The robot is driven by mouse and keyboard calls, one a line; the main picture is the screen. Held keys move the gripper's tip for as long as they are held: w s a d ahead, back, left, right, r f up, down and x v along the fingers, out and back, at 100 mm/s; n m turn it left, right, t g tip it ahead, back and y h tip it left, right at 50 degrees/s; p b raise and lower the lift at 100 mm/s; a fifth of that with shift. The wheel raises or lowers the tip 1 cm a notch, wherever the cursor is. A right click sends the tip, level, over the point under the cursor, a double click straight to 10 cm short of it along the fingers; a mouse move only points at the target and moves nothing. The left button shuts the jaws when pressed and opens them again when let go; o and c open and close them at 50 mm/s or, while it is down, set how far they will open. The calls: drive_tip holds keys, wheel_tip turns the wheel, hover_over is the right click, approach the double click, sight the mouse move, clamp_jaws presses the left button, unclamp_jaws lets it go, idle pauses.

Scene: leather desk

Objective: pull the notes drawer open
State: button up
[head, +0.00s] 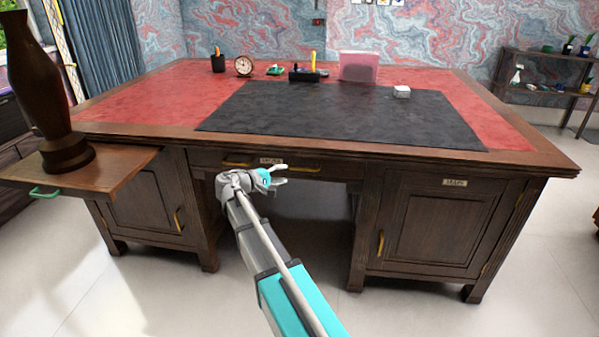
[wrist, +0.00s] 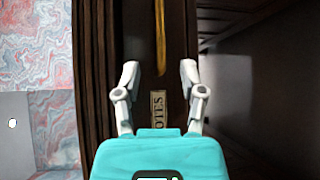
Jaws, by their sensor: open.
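The notes drawer (head: 215,157) is the shallow middle drawer under the desk top and looks shut. It has a paper label (head: 271,161) between a left brass handle (head: 237,163) and a right brass handle (head: 305,169). My gripper (head: 283,174) is in front of the drawer, by the label, open and empty. In the wrist view, turned sideways, my gripper (wrist: 159,68) has its fingers spread. The label (wrist: 158,107) shows between them, and one brass handle (wrist: 160,38) shows just beyond the fingertips. I cannot tell the exact gap to the drawer front.
A pull-out board (head: 120,165) bearing a dark vase (head: 45,90) sticks out at left. Cabinet doors (head: 435,225) flank the open knee space. The desk top (head: 150,105) holds a clock (head: 243,66), a pen cup (head: 217,63) and a pink box (head: 360,67).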

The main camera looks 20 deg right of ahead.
sight(302, 169)
drive_tip(key=b+x, duration=0.1)
drive_tip(key=x, duration=0.7)
drive_tip(key=shift+w+d, duration=0.1)
drive_tip(key=shift+d, duration=0.15)
clamp_jaws()
